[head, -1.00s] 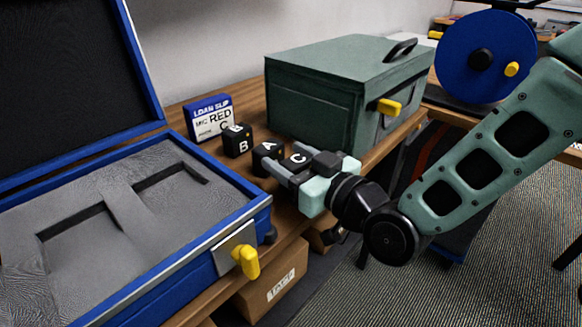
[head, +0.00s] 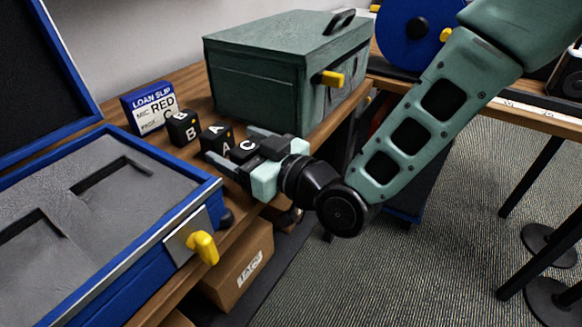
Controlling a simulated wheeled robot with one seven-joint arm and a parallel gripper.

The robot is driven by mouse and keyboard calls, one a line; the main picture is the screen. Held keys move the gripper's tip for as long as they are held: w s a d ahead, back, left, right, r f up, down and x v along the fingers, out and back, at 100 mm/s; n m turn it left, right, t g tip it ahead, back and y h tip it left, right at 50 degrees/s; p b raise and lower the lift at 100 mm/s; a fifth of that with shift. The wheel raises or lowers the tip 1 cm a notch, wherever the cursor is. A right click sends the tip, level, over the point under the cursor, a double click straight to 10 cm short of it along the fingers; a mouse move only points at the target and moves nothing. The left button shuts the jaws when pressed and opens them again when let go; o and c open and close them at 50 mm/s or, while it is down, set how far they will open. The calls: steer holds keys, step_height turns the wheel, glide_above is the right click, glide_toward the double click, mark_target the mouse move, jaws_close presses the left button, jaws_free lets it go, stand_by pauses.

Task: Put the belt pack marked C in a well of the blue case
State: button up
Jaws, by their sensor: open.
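The belt pack marked C (head: 247,148) is a small black block standing on the wooden bench, at the right end of a row with packs A (head: 216,140) and B (head: 184,129). My gripper (head: 232,146) is open, with one finger on each side of pack C. The near finger also lies in front of pack A. Whether the fingers touch pack C cannot be told. The open blue case (head: 110,298) lies at the left, with grey foam. Its two visible wells, the right well (head: 112,184) and the left well (head: 25,262), look empty.
A green box (head: 250,85) with a yellow latch stands close behind my gripper. The case's raised lid (head: 35,80) blocks the far left. A yellow latch (head: 203,247) juts from the case's front.

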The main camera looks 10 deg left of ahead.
steer(key=shift+d, duration=0.1)
steer(key=p+v, duration=1.4)
steer(key=v, duration=0.3)
steer(key=shift+s, duration=0.15)
steer(key=shift+f, duration=0.1)
